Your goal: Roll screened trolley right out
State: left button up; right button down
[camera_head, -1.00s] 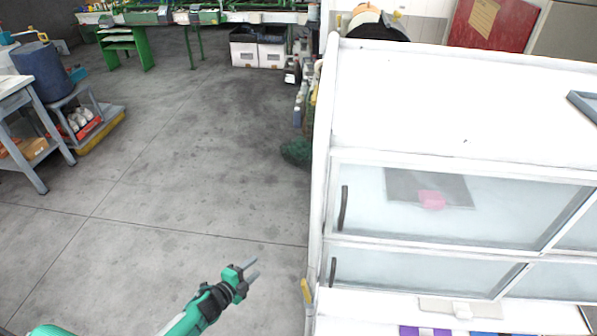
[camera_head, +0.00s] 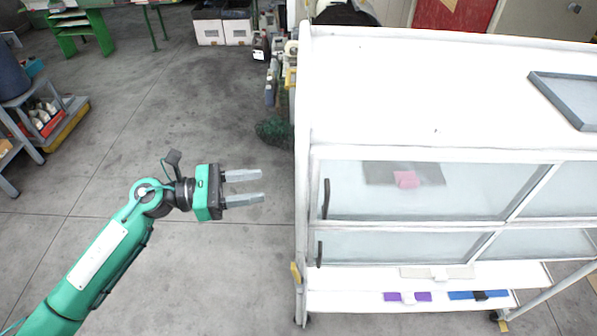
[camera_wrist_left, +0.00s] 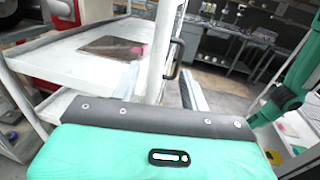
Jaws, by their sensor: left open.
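The white trolley (camera_head: 400,100) with glazed sliding doors and dark handles stands at the right in the head view. Its lower shelf and some castors show below. My left gripper (camera_head: 262,186) is open and empty, its fingers pointing right toward the trolley's left side. A gap of floor shows between the fingertips and the trolley frame. In the left wrist view, the trolley's shelf (camera_wrist_left: 75,65) and a white upright with a dark handle (camera_wrist_left: 174,58) are close in front of the gripper. My right gripper is not seen.
The trolley holds a dark sheet with a pink item (camera_head: 405,179), a purple item (camera_head: 407,297) and a blue item (camera_head: 478,295). A grey-framed tray (camera_head: 565,98) lies on top. Bottles (camera_head: 271,85) and a dark green heap (camera_head: 274,131) stand left of it. Floor at left is open.

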aim_at(300, 179)
pick_arm(q)
jog(key=d+p, duration=0.1)
jog(key=d, duration=0.2)
jog(key=w+d+p, duration=0.1)
jog(key=d+p, duration=0.1)
jog(key=d, duration=0.2)
jog(key=w+d+p, duration=0.1)
jog(key=d, duration=0.2)
jog(key=shift+d+p, duration=0.25)
jog(key=shift+p, duration=0.15)
grip_shut()
jog(key=shift+a, duration=0.1)
